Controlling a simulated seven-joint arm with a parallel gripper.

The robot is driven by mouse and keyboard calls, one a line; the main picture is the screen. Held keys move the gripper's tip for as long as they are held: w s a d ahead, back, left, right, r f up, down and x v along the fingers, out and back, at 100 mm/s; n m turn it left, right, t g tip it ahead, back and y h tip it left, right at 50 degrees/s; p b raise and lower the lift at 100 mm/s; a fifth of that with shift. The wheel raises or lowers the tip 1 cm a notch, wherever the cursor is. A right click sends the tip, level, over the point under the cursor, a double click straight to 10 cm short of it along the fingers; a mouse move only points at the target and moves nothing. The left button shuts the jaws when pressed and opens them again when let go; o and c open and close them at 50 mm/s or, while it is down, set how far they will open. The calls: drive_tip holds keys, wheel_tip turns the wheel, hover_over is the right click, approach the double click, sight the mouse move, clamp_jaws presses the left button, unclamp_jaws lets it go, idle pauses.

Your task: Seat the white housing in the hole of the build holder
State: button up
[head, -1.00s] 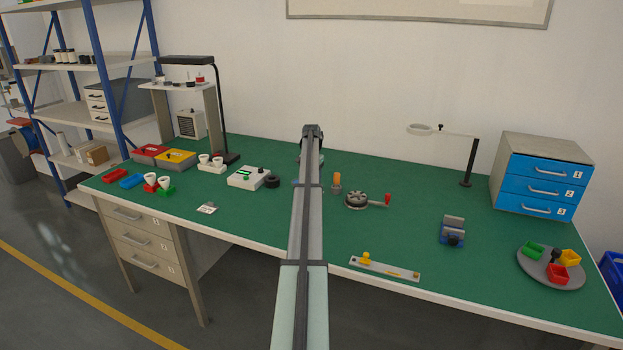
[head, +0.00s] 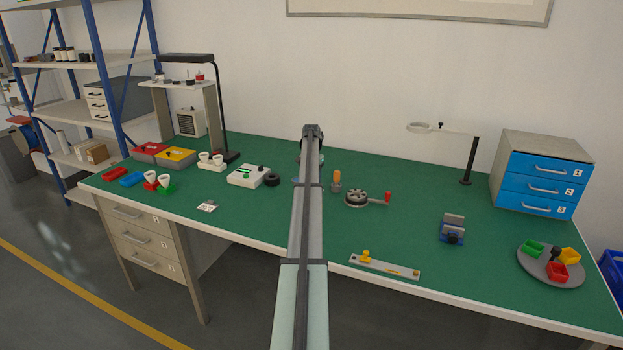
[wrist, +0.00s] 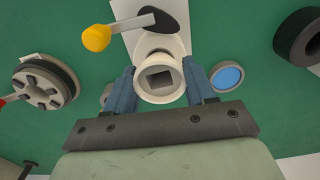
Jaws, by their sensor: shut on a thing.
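In the wrist view, my gripper (wrist: 159,88) is shut on the white housing (wrist: 142,89), a round cup-like part with a square dark opening facing the camera. One blue-grey finger stands at each side of it. Just beyond it is a pale plate (wrist: 140,12) with a dark oval and a metal lever ending in a yellow knob (wrist: 96,37); it may be the build holder, but I cannot be sure. The holder's hole is not visible, and I cannot tell whether the housing touches anything below. In the head view, my arm hides the gripper and housing.
A blue-topped disc (wrist: 228,77) lies close beside the right finger. A black ring (head: 272,180) and a white box (head: 248,176) stand left of my arm. A round fixture with a red-knobbed crank (head: 357,199) and an orange-topped part (head: 337,179) stand to the right.

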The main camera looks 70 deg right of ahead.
drive_tip(key=o, duration=1.2)
drive_tip(key=shift+r, duration=0.1)
wheel_tip(320, 180, up, 14)
drive_tip(key=shift+f, duration=0.2)
